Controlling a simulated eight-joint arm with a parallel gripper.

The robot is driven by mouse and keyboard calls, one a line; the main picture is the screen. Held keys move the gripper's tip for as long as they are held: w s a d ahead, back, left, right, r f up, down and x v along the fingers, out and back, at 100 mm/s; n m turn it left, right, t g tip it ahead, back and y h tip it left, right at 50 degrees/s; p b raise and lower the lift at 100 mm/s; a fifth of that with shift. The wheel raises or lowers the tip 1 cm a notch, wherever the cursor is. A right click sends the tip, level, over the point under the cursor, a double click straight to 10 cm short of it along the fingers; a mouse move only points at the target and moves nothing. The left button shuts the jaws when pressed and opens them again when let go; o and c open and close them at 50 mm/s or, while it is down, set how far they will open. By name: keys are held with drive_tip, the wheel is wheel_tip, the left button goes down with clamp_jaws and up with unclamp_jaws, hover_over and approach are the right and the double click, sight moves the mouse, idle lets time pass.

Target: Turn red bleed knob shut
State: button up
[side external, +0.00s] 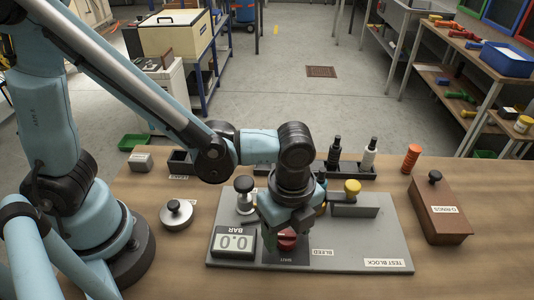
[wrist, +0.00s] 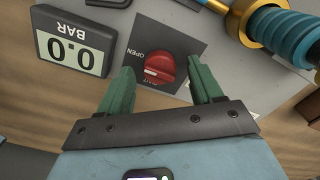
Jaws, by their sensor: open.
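The red bleed knob (wrist: 160,70) sits on a dark square plate (wrist: 178,45) marked OPEN on one side, with a partly hidden word near my gripper. A pale line shows on the knob's face. In the side view the red knob (side external: 287,240) shows just below my gripper, partly covered by it. My gripper (wrist: 163,80) is open, with one green finger to each side of the knob; I see no clear contact. The plate is on the grey test block (side external: 390,245).
A gauge reading 0.0 BAR (side external: 234,242) stands left of the knob. A yellow-topped valve (side external: 352,190) stands right, and a silver-black knob (side external: 244,190) behind left. A brown O-rings box (side external: 440,212) lies further right. The block's right part has free room.

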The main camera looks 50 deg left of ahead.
drive_tip(key=shift+f, duration=0.35)
drive_tip(key=c, duration=1.1)
drive_tip(key=shift+o, duration=0.2)
